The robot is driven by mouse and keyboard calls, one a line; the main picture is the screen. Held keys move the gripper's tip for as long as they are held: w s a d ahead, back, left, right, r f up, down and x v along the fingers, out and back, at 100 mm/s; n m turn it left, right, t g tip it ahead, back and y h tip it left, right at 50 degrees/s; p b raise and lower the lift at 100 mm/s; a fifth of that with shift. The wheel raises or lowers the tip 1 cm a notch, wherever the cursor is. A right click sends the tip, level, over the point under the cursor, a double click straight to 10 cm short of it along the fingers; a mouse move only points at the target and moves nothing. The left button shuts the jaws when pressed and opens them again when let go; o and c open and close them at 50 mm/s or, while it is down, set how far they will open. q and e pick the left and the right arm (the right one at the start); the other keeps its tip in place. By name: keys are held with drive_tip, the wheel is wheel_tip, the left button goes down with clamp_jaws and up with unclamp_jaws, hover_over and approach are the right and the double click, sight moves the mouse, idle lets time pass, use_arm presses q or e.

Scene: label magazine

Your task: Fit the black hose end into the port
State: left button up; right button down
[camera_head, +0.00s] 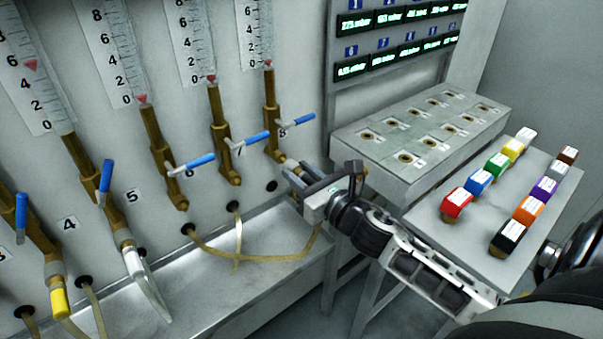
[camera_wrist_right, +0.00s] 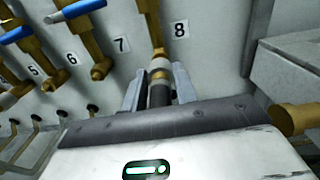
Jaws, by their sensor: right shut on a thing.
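My right gripper (camera_head: 297,178) is shut on the black hose end (camera_wrist_right: 160,94), which sits between its two grey fingers (camera_wrist_right: 158,86) in the right wrist view. The two look very close or touching; I cannot tell how deep the hose end sits. In the head view the brass port 8 fitting (camera_head: 271,118) with its blue lever is just beyond my fingertips. My left gripper is out of view.
Other brass valves with blue levers (camera_head: 197,162) line the wall to the left, some with hoses attached. Clear hoses (camera_head: 262,258) hang over the metal ledge below. A table (camera_head: 447,225) with coloured labelled blocks and a grey socket box (camera_head: 400,175) stand at right.

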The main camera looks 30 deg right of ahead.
drive_tip(key=shift+w+a, duration=0.1)
drive_tip(key=shift+w, duration=1.05)
drive_tip(key=c, duration=1)
unclamp_jaws()
drive_tip(key=shift+s+f, duration=0.1)
drive_tip(key=shift+s, duration=0.15)
use_arm(q)
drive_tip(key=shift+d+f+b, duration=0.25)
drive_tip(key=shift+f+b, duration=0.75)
drive_tip(key=shift+b, duration=0.85)
use_arm(e)
drive_tip(key=shift+s+d, duration=0.2)
drive_tip(key=shift+s, duration=2.4)
drive_tip(key=shift+s+d, duration=0.2)
drive_tip(key=shift+s, duration=2.35)
drive_tip(key=shift+s+d, duration=0.2)
drive_tip(key=shift+s, duration=2.4)
